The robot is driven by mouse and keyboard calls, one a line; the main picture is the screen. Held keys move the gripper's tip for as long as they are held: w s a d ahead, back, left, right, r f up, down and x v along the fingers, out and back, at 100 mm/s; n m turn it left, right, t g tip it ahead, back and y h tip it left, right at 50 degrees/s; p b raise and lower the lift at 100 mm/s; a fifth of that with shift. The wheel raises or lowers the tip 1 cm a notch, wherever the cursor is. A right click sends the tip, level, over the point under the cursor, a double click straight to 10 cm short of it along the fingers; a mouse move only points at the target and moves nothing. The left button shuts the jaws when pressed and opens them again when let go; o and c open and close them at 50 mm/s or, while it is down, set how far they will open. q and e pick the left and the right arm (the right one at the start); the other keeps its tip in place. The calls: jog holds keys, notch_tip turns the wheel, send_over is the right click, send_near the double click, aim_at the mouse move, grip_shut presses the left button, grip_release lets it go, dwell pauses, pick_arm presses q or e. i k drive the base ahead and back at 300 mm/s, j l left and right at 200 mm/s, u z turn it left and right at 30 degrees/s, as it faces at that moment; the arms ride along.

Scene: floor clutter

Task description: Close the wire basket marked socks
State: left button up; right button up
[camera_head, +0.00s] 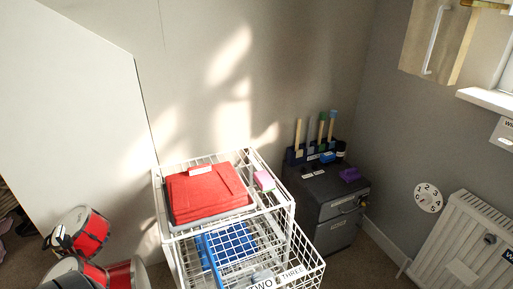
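A white wire basket unit (280,213) stands at the lower middle of the head view. Below its top, a white wire basket (308,252) juts out toward the front right, so it looks pulled out. Blue items (232,241) show inside through the wires. Labels at the bottom edge read "TWO" (262,284) and "THREE" (292,274). I see no label reading socks; the lower part of the unit is cut off by the frame.
Red folders (208,192) and a pink-and-green block (264,181) lie on top of the unit. A dark cabinet (328,203) with tools stands behind right. A radiator (465,245) is at right. Carpet is clear between cabinet and radiator.

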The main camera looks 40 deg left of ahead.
aim_at(293, 274)
jog(key=u, duration=0.8)
